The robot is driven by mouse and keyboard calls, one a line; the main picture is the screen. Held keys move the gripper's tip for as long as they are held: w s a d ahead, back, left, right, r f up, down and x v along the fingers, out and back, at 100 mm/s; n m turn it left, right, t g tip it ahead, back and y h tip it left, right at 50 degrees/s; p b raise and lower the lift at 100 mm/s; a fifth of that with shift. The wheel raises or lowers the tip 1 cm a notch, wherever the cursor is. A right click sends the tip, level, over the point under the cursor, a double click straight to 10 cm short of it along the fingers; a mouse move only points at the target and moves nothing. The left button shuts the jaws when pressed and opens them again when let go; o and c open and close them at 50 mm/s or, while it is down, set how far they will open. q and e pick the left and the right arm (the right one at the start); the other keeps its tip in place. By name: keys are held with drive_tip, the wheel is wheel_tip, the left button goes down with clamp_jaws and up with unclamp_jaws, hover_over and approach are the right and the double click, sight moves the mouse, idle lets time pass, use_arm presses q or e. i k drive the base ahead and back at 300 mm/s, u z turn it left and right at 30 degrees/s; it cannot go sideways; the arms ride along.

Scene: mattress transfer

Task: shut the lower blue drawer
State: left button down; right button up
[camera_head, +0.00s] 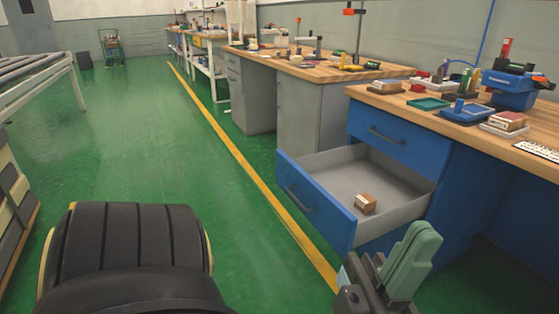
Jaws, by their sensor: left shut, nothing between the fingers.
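The lower blue drawer (312,205) is pulled open from the blue workbench cabinet, its grey inside showing. A small brown and white box (365,203) lies in it. The upper blue drawer (398,143) above it is shut. My left gripper (424,238), with green fingers, is at the bottom right, in front of the drawer's near side in the picture. It is shut and empty. I cannot tell whether it touches the drawer. My right gripper is out of view.
The wooden benchtop (410,105) above the drawers carries trays, small boxes and a blue device (512,88). A grey cabinet (312,110) stands behind. A white-framed table (45,85) stands far left.

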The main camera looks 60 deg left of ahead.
sight(325, 186)
drive_tip(key=u, duration=0.85)
drive_tip(key=i, duration=0.95)
drive_tip(key=u, duration=0.5)
